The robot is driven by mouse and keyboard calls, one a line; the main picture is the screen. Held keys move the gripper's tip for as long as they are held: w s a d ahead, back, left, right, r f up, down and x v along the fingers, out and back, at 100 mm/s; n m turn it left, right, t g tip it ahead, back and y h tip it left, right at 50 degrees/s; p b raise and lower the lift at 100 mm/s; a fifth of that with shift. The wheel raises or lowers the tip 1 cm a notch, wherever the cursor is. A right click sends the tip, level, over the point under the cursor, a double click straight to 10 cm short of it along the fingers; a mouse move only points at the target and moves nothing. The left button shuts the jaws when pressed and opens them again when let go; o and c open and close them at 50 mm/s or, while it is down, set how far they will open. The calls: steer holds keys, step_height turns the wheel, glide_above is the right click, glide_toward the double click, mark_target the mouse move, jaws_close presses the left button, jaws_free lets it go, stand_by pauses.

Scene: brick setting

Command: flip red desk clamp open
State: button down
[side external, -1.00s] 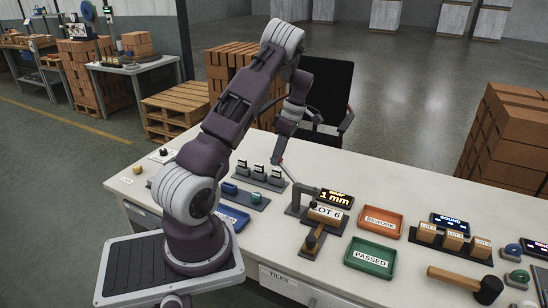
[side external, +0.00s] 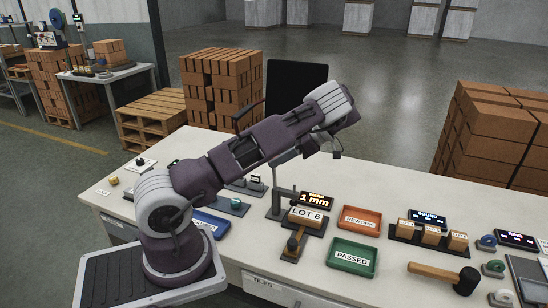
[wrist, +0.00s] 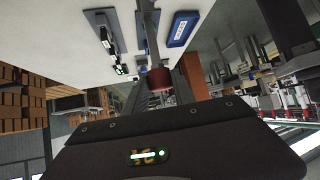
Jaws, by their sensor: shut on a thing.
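The desk clamp shows in the side external view as a grey post and lever (side external: 277,203) beside a LOT 6 brick (side external: 305,215). Its lever rises steeply and its upper end is hidden behind my arm. In the wrist view the clamp's dark red grip (wrist: 158,79) sits at the end of a grey bar, between the fingers of my gripper (wrist: 168,88). My gripper is shut on that red grip.
A wooden-handled piece (side external: 294,240) stands in front of the brick. An orange REWORK tray (side external: 376,225) and a green PASSED tray (side external: 370,268) lie to the right. A mallet (side external: 450,276) lies farther right.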

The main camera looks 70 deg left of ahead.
steer(key=shift+w+d+f, duration=0.15)
steer(key=shift+w+d, duration=0.2)
steer(key=shift+w, duration=0.05)
steer(key=shift+d, duration=0.1)
steer(key=c, duration=1)
jaws_free()
steer(key=shift+c, duration=0.2)
steer(key=v, duration=0.7)
